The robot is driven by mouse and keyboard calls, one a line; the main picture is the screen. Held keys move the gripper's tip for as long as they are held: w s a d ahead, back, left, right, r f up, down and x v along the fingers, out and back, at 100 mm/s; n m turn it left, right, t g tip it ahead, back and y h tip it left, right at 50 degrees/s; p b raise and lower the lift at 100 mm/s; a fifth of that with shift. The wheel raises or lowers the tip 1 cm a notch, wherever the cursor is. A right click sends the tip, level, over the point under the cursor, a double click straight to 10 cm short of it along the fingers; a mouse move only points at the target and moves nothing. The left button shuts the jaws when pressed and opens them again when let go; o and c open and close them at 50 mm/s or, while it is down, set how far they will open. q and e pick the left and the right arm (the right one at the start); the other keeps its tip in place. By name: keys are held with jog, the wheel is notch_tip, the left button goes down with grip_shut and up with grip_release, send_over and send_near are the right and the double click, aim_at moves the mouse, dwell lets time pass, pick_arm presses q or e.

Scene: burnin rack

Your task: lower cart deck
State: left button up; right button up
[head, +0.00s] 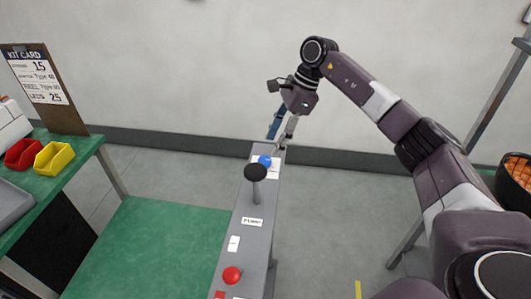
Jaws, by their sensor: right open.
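A narrow grey control panel (236,262) runs away from me in the lower middle of the head view. A lever with a black round knob (256,172) stands up from it. A blue button (265,161) on a white label sits at its far end, and a red button (232,275) at its near end. A flat green deck (150,245) lies left of the panel. My right gripper (281,131) is open and empty above the far end of the panel, just beyond the blue button. I cannot tell if its fingertips touch anything. My left gripper is not in view.
A green table (60,150) on the left holds a red bin (23,154), a yellow bin (54,157), a grey tray (10,204) and a kit card clipboard (38,80). A dark bowl (514,181) with orange contents is at the right. Floor is free behind the panel.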

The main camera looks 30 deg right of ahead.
aim_at(265, 159)
jog(key=p+x, duration=0.1)
jog(key=x, duration=0.4)
jog(key=shift+w+a+f, duration=0.1)
jog(key=shift+a, duration=0.05)
jog(key=shift+a+f+p, duration=0.15)
jog(key=shift+f+p, duration=0.2)
jog(key=shift+f, duration=0.1)
jog(key=shift+c, duration=0.3)
jog(key=shift+w, duration=0.1)
jog(key=c, duration=1.1)
jog(key=shift+o, duration=0.2)
